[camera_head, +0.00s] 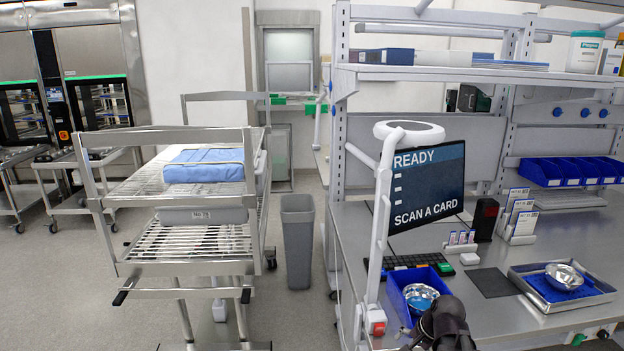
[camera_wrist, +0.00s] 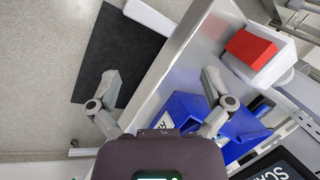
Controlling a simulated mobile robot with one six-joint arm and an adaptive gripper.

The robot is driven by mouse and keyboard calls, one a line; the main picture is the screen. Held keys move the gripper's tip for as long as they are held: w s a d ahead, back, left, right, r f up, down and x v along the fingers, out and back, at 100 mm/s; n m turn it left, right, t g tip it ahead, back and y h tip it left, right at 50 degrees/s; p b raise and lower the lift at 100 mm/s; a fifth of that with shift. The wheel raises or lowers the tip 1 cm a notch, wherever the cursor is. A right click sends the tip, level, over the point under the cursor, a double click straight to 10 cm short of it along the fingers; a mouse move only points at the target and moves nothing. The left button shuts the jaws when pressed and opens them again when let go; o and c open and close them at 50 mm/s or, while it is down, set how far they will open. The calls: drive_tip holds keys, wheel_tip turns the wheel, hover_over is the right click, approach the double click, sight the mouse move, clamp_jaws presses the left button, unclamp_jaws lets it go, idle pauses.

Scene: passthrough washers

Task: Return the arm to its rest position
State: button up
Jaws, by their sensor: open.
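My gripper (camera_wrist: 160,80) shows in the wrist view with its two grey fingers spread wide and nothing between them. The edge of the steel workbench (camera_wrist: 185,62) lies below the gap between the fingers. The right finger is over or beside a blue bin (camera_wrist: 181,108); the height between them is unclear. In the head view a dark part of my arm (camera_head: 445,325) shows at the bottom, at the front of the bench (camera_head: 480,270), beside the blue bin (camera_head: 399,287). The fingers are not clearly seen there.
A monitor (camera_head: 428,190) stands behind. A steel tray (camera_head: 540,298) holds another bowl (camera_head: 564,277). A wire cart (camera_head: 190,240) and grey waste bin (camera_head: 298,240) stand left.

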drive_tip(key=s+a+f+n+g+h+b, duration=0.1)
drive_tip(key=s+a+f+n+g+h, duration=0.1)
drive_tip(key=s+a+n, duration=0.4)
drive_tip(key=shift+a+f+n+g+h, duration=0.55)
drive_tip(key=shift+a+n, duration=0.75)
drive_tip(key=shift+n, duration=0.5)
drive_tip(key=shift+r, duration=0.1)
